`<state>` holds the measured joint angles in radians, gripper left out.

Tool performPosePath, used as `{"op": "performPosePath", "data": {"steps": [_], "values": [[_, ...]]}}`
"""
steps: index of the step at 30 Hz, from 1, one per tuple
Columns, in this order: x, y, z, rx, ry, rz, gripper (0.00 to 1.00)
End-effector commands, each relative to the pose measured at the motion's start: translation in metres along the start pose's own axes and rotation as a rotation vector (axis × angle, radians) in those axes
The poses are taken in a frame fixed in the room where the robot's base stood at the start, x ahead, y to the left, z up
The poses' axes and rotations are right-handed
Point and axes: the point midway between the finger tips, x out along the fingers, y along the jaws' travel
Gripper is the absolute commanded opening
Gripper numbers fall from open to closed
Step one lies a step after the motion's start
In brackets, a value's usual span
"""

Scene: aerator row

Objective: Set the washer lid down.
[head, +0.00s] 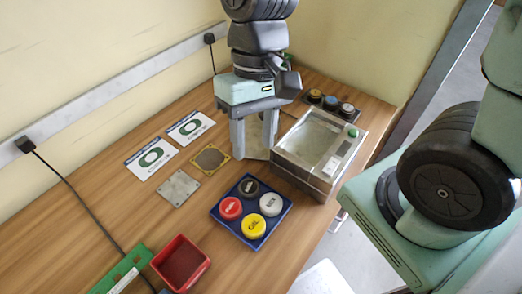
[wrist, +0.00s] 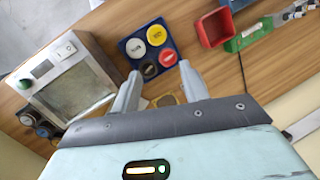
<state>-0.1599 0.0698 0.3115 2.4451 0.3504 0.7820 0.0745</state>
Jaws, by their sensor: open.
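The washer (head: 308,185) is a pale metal box at the right of the bench, with a green button and a white switch panel. Its lid (head: 313,137) is a clear, framed pane that appears to lie flat over the top; any small gap cannot be told. In the wrist view the washer (wrist: 104,62) is at the left, with its lid (wrist: 72,92) facing the camera. My gripper (head: 252,153) is open and empty, pointing down just left of the washer. In the wrist view my gripper (wrist: 158,74) shows both fingers spread, the left one near the washer's edge.
A blue tray (head: 252,241) with several coloured round caps is in front. A red bin (head: 181,262) and green strip (head: 122,272) are front left. Metal plates (head: 178,188) and printed cards (head: 151,158) lie left. A dark button strip (head: 331,105) is behind the washer.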

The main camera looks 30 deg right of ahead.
Motion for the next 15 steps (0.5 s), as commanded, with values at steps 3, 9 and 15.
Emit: {"op": "performPosePath", "data": {"steps": [3,9,15], "values": [[0.003,-0.014,0.029,-0.308,0.087,0.123,0.44],[0.004,-0.022,0.045,-0.542,0.156,0.207,0.44],[0.004,-0.022,0.046,-0.555,0.159,0.212,0.44]]}}
